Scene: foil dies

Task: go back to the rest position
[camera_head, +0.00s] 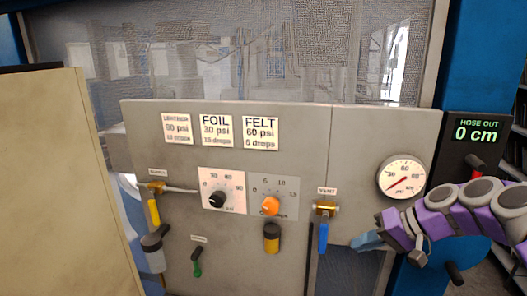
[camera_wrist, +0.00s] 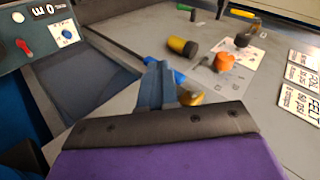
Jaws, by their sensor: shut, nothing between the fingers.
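My gripper (camera_head: 368,241) is at the right in the head view, in front of the panel below the pressure gauge (camera_head: 402,177). Its fingers are together, with nothing between them. In the wrist view my gripper (camera_wrist: 160,72) points toward the grey panel (camera_wrist: 135,105). The blue-handled valve (camera_head: 323,238) hangs down to the left of my gripper, with a visible space between them in the head view. In the wrist view my fingers partly cover the brass part of that valve (camera_wrist: 192,98).
The panel carries a black knob (camera_head: 217,199), an orange knob (camera_head: 270,206), a yellow-handled valve (camera_head: 153,212) and a green lever (camera_head: 197,262). A black box with a red lever (camera_head: 474,163) reads "HOSE OUT 0 cm". A beige cabinet (camera_head: 60,190) blocks the left side.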

